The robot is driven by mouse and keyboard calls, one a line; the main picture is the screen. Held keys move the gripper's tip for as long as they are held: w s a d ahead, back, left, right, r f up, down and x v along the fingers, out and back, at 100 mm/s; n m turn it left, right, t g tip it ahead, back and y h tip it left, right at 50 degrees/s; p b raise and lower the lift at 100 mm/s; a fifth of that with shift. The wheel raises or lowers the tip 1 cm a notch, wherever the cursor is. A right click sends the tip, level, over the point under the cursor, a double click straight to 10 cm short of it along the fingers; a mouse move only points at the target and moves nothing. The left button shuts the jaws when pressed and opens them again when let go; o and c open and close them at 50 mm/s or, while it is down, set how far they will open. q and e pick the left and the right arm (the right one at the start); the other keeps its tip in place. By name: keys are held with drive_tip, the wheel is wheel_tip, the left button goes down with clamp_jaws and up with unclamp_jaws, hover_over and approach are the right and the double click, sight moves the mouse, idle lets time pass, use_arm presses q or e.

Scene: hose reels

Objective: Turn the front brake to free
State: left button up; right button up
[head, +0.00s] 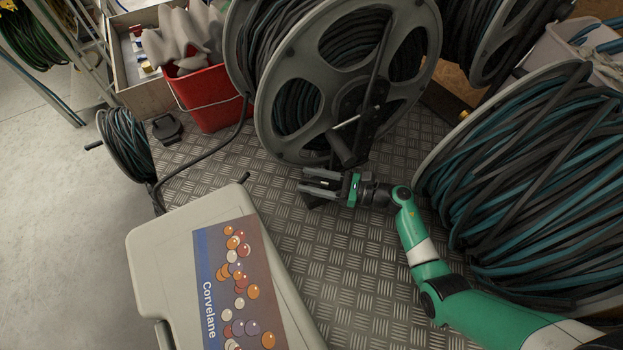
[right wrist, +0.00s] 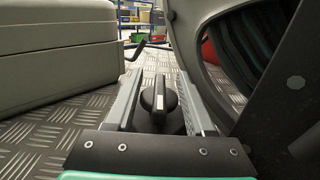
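A black knob (right wrist: 158,97) with a raised grip bar and a pale mark stands between the fingers of my right gripper (right wrist: 160,78) in the right wrist view. I take it for the front brake. Gaps show on both sides of it, so the fingers are open around it and apart from it. In the head view my right gripper (head: 307,182) points left, low in front of the big grey hose reel (head: 276,125); it hides most of the knob there. Which setting the knob points at cannot be read. My left gripper is not in view.
The reel's crank (head: 362,105) comes down just above my right gripper. A pale case (head: 165,255) labelled Corvelane lies on the chequered metal floor at the lower left. A red bucket (head: 208,100) stands behind. Another large hose reel (head: 540,180) is at the right.

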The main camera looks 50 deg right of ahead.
drive_tip(key=shift+o, duration=1.1)
